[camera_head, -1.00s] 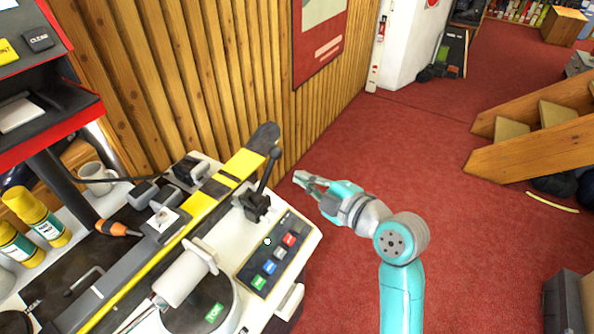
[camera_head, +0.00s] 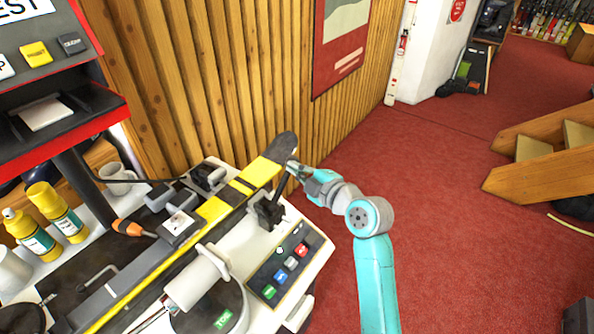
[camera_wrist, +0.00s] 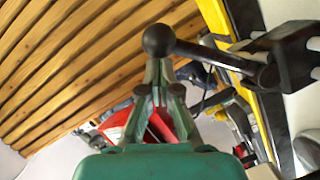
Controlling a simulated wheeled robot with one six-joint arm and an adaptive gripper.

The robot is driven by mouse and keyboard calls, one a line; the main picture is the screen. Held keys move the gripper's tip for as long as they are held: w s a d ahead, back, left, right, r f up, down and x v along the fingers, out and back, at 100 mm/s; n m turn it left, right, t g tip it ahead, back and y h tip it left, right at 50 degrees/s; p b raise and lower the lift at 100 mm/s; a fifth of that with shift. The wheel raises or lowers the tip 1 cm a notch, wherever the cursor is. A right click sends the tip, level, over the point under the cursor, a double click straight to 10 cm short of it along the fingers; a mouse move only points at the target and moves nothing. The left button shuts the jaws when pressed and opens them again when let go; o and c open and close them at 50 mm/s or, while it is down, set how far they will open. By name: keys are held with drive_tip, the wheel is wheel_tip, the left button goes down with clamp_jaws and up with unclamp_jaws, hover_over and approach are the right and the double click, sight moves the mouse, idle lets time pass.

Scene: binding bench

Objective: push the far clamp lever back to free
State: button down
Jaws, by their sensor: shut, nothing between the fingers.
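The far clamp lever is a black lever on a black clamp block (camera_head: 269,213) at the bench's far end. Its shaft (camera_head: 281,190) leans up and to the right in the head view, and my gripper hides its top. The wrist view shows the round black knob (camera_wrist: 158,40), the shaft (camera_wrist: 225,58) and the block (camera_wrist: 285,60). My gripper (camera_head: 291,166) is shut and empty, with its tips at the top of the lever. In the wrist view the fingertips (camera_wrist: 160,66) are just below the knob. I cannot tell whether they touch.
A ski (camera_head: 263,172) with yellow and black bands lies along the bench beside the lever. A button panel (camera_head: 281,262) is in front of the block. The wooden wall (camera_head: 230,90) stands behind. Red floor (camera_head: 420,160) is clear to the right.

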drive_tip(key=shift+w+d+f+m+g, duration=0.4)
drive_tip(key=shift+w+d+f+m, duration=0.2)
drive_tip(key=shift+m, duration=0.2)
